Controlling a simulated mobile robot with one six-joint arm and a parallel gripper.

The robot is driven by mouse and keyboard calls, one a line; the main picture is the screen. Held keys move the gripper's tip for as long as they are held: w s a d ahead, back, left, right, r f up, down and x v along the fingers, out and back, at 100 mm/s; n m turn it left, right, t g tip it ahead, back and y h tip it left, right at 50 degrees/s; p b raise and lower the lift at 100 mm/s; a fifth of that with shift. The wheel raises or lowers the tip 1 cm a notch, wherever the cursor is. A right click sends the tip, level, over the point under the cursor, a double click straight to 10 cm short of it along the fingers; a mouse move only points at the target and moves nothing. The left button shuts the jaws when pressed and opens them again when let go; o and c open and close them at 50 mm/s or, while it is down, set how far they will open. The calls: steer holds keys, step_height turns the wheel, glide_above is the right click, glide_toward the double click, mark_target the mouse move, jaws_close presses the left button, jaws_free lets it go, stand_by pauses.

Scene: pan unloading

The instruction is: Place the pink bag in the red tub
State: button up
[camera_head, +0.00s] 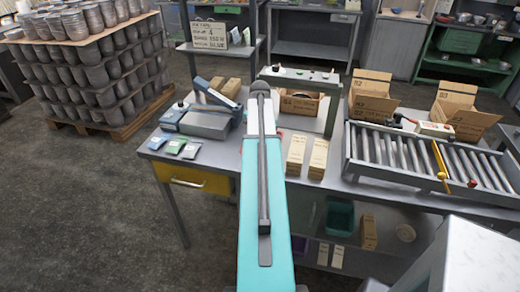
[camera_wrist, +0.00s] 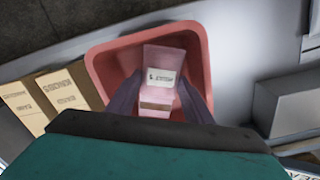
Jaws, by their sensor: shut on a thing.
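In the wrist view the pink bag (camera_wrist: 160,62) has a white label and stands between the dark fingers of my gripper (camera_wrist: 160,98). The fingers are shut on its sides. The bag and fingertips are over the opening of the red tub (camera_wrist: 101,62), whose rim surrounds them on the left, top and right. I cannot tell whether the bag touches the tub's floor. The tub's near side is hidden by my gripper.
Tan cartons (camera_head: 296,155) stand right of my arm, close beside the tub's left side in the wrist view (camera_wrist: 61,92). A grey block (camera_wrist: 284,101) lies right of the tub. Several small pouches (camera_head: 175,146) lie at the table's left. A roller conveyor (camera_head: 400,155) fills the right.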

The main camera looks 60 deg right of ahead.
steer(key=shift+f, duration=0.95)
steer(key=shift+f, duration=0.1)
steer(key=o, duration=0.8)
steer(key=shift+r, duration=0.2)
step_height(320, 180, up, 10)
steer(key=shift+r+b, duration=0.25)
steer(key=shift+b, duration=1)
steer(key=shift+r, duration=0.65)
